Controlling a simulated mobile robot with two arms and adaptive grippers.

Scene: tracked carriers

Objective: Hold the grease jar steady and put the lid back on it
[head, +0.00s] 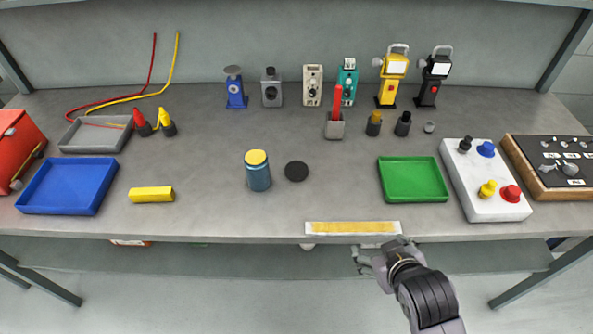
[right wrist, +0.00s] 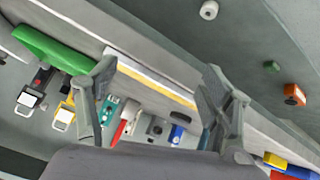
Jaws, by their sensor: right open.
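The grease jar (head: 258,176) is a blue cylinder standing upright on the bench with a yellow top showing. The lid, a flat black disc (head: 296,171), lies on the bench just right of the jar, apart from it. It also shows as a dark oval in the right wrist view (right wrist: 182,118). My right gripper (head: 372,253) is open and empty at the bench's front edge, right of and nearer than the jar and lid. In the right wrist view its spread fingers (right wrist: 160,78) have nothing between them. The jar is not clear in that view. My left gripper is not in view.
A yellow-striped white strip (head: 352,227) marks the front edge near my right gripper. A green tray (head: 413,180) lies right of the lid. A yellow block (head: 152,194) and blue tray (head: 68,187) lie left of the jar. The bench around jar and lid is clear.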

